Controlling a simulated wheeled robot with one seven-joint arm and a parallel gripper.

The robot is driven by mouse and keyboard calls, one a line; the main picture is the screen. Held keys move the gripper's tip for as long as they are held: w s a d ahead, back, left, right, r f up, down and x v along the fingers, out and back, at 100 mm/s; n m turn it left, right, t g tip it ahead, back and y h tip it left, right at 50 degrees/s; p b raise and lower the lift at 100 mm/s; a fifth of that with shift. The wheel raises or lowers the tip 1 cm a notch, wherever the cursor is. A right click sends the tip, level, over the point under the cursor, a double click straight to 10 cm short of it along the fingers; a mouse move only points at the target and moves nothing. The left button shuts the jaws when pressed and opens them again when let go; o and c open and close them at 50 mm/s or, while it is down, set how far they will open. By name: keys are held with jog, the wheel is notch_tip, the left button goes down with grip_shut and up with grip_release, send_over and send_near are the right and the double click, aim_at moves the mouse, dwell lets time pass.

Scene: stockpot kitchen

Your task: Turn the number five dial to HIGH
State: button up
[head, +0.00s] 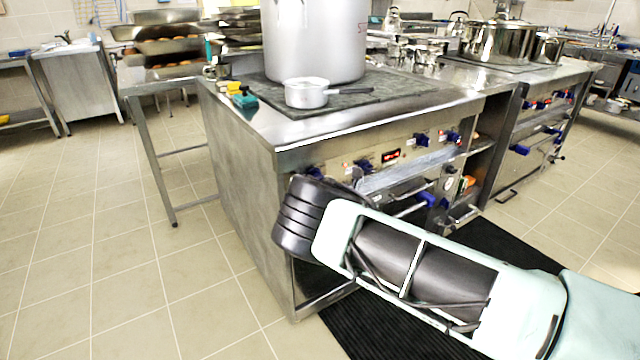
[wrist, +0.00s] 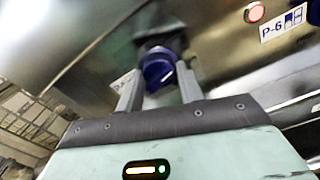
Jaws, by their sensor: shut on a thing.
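A dark blue dial (wrist: 159,72) on the steel front panel sits between the two grey fingers of my gripper (wrist: 160,69) in the wrist view. The gripper is shut on this dial. A label left of the dial is mostly hidden by a finger, so its number cannot be read. A label reading P-6 (wrist: 284,24) is to the right, beside a lit red lamp (wrist: 254,12). In the head view my arm covers the fingers. Blue dials (head: 362,166) show along the upper front of the stove (head: 240,170); their marks are too small to read.
A large stockpot (head: 315,40) and a small saucepan (head: 306,93) stand on the stove top. The saucepan's dark handle points right. Open tiled floor (head: 110,240) lies to the left; a black mat (head: 385,325) lies in front.

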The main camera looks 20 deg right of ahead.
jog(key=m, duration=0.7)
jog(key=shift+b, duration=0.4)
jog(key=m, duration=0.4)
jog(key=m+b, duration=0.1)
jog(key=m, duration=0.3)
jog(key=shift+m, duration=0.3)
jog(key=m, duration=0.3)
jog(key=shift+m, duration=0.3)
jog(key=m+b, duration=0.1)
jog(key=m, duration=0.2)
jog(key=shift+m, duration=0.3)
jog(key=m+b, duration=0.1)
jog(key=m, duration=0.5)
jog(key=shift+b, duration=0.3)
jog(key=o, duration=1)
jog(key=shift+r, duration=0.15)
